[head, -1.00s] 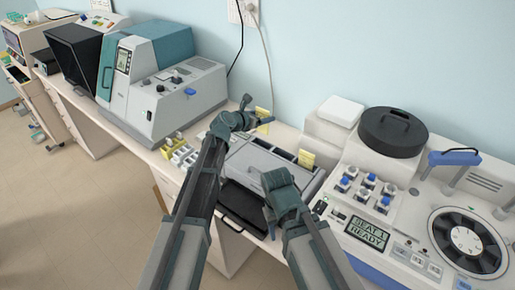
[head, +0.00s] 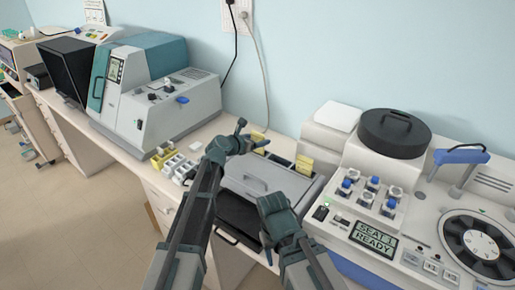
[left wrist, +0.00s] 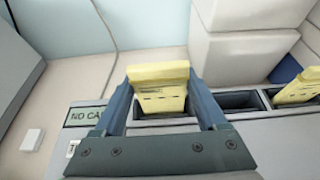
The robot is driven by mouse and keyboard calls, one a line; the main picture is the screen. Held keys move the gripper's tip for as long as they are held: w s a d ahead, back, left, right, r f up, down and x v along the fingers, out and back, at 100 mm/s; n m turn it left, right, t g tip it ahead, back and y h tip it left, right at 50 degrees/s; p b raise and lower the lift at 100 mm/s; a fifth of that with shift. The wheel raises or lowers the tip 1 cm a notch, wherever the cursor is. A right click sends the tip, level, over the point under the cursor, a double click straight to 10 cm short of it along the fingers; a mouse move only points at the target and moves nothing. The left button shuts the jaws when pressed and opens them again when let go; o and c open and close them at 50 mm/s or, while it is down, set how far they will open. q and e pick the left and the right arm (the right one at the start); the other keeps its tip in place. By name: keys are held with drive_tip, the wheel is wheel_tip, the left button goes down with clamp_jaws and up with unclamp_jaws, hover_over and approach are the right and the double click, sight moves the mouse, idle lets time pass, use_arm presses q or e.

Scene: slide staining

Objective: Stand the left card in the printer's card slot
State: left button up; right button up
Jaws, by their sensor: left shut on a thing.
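The left card (left wrist: 159,92) is yellow with dark printed lines. It stands upright between the two fingers of my left gripper (left wrist: 165,105), which is shut on it. Its lower end is at the left dark opening in the grey printer's top; I cannot tell how deep it sits. In the head view my left gripper (head: 258,144) is at the printer's (head: 262,172) back edge. A second yellow card (left wrist: 298,88) stands in the right opening, and also shows in the head view (head: 304,163). My right gripper (head: 272,205) is in front of the printer; its jaws are unclear.
A small display (left wrist: 86,116) reads "NO CA", the rest hidden by a finger. A middle opening (left wrist: 238,101) looks empty. A white staining machine (head: 340,215) stands right of the printer. A rack of white and yellow blocks (head: 172,162) sits to its left.

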use_arm(q)
drive_tip(key=shift+f+b, duration=0.4)
drive_tip(key=shift+f, duration=0.5)
use_arm(e)
drive_tip(key=shift+f, duration=0.95)
use_arm(q)
drive_tip(key=shift+f, duration=0.15)
use_arm(e)
drive_tip(key=shift+f, duration=0.15)
use_arm(q)
drive_tip(key=o, duration=1.3)
use_arm(e)
drive_tip(key=shift+r, duration=0.2)
use_arm(q)
drive_tip(key=shift+s+a+r, duration=0.15)
drive_tip(key=shift+s+r, duration=0.1)
drive_tip(key=shift+r, duration=0.15)
use_arm(e)
drive_tip(key=shift+r, duration=0.25)
use_arm(q)
drive_tip(key=p+v, duration=0.4)
drive_tip(key=v, duration=0.7)
drive_tip(key=shift+s+a+f+p, duration=0.1)
drive_tip(key=shift+s+a+p, duration=0.05)
drive_tip(key=shift+p, duration=0.2)
use_arm(e)
wheel_tip(320, 180, up, 4)
drive_tip(key=shift+r, duration=0.1)
use_arm(q)
drive_tip(key=shift+f, duration=0.1)
